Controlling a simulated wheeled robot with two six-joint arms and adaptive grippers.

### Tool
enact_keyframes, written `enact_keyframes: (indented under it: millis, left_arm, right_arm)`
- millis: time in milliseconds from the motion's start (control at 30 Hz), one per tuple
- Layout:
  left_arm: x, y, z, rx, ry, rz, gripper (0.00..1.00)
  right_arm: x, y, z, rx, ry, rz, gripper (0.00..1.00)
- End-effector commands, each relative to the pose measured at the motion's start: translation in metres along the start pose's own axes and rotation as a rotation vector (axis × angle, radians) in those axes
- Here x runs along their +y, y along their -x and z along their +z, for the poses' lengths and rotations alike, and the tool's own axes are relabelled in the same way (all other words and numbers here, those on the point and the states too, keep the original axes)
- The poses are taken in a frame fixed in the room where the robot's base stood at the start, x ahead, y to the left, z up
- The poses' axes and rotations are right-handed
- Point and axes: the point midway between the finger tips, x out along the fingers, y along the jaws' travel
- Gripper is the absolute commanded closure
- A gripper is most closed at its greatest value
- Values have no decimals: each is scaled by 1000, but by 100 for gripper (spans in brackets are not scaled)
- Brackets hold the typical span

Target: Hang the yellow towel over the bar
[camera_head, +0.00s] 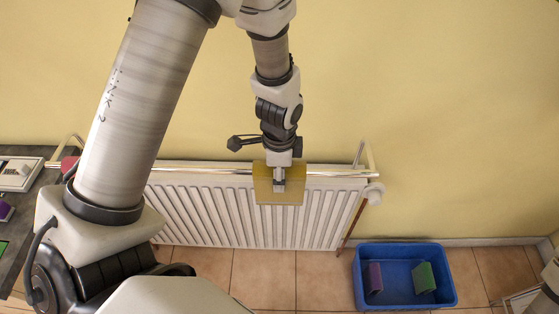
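The yellow towel (263,190) is a small, flat, mustard-coloured piece at the bar, in front of the white radiator. The shiny metal bar (335,173) runs left to right along the radiator's top, and the towel crosses its line. From this angle I cannot tell whether the towel rests on the bar or is held just above or in front of it. My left gripper (279,184) points down at the middle of the towel, its fingers close together and apparently pinching it. My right gripper is not in view.
The white radiator (215,215) stands against the yellow wall. A blue bin (405,304) on the tiled floor holds a purple and a green block. A dark counter (30,205) is at the left. A reddish thing (68,163) shows near the bar's left end, partly hidden by my arm.

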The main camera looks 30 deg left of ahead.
Motion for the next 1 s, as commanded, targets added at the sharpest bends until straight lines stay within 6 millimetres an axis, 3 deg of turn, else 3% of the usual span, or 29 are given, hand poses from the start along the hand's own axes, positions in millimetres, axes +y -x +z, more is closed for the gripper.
enact_keyframes:
  millis: [133,167,233,567,667,1000]
  left_arm:
    - [0,0,0,0,0,0,88]
    - [0,0,0,0,0,0,45]
    - [0,0,0,0,0,0,20]
    - [0,1,0,0,0,0,19]
    - [-1,10,0,1,0,-2,19]
    - [-1,90,-1,3,0,-5,19]
  right_arm:
    - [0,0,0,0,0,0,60]
    - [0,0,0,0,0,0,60]
    - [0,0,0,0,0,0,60]
    - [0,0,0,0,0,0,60]
    - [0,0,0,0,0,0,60]
    - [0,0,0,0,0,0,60]
